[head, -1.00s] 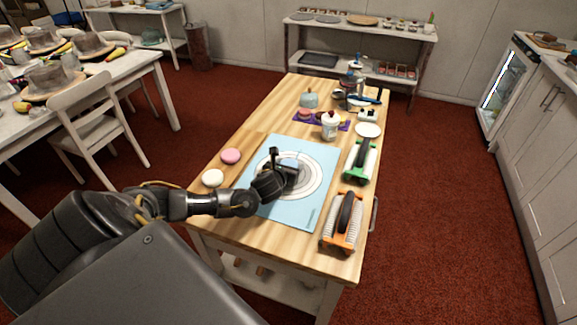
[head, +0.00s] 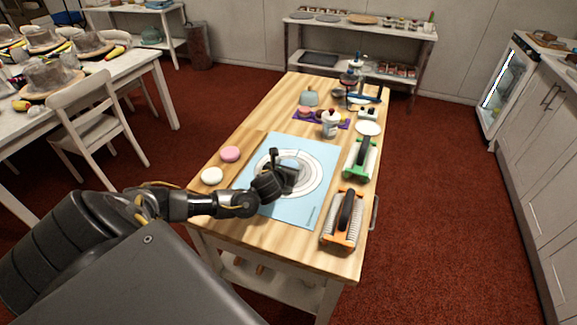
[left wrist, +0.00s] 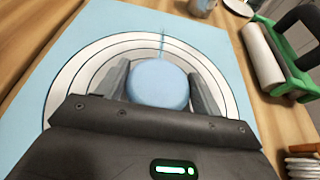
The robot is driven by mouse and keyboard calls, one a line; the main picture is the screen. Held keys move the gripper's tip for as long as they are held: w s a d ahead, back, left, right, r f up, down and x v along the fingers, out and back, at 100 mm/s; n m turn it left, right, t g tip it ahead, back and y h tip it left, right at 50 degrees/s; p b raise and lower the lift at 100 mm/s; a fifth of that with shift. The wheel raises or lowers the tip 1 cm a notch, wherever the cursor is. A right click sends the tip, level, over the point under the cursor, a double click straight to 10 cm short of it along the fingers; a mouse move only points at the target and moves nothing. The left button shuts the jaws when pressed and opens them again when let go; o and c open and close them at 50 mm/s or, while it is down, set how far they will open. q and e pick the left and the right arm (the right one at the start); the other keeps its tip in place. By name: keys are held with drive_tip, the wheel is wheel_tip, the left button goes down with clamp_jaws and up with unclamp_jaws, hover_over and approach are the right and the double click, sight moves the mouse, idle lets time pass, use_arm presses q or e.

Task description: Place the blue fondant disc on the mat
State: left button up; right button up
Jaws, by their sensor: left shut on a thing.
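The blue fondant disc (left wrist: 158,83) is between the two fingers of my left gripper (left wrist: 160,88) in the left wrist view. The gripper is shut on it. The light blue mat (left wrist: 222,38) with printed rings lies under them. In the head view my left gripper (head: 286,173) is over the ringed middle of the mat (head: 290,213), and the disc is mostly hidden by the gripper. I cannot tell whether the disc touches the mat. My right gripper is in neither view.
A pink disc (head: 230,154) and a white disc (head: 212,176) lie left of the mat.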

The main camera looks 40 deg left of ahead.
use_arm(q)
drive_tip(key=shift+f, duration=0.2)
drive_tip(key=o, duration=1.2)
drive_tip(key=v, duration=1.1)
drive_tip(key=shift+w, duration=0.1)
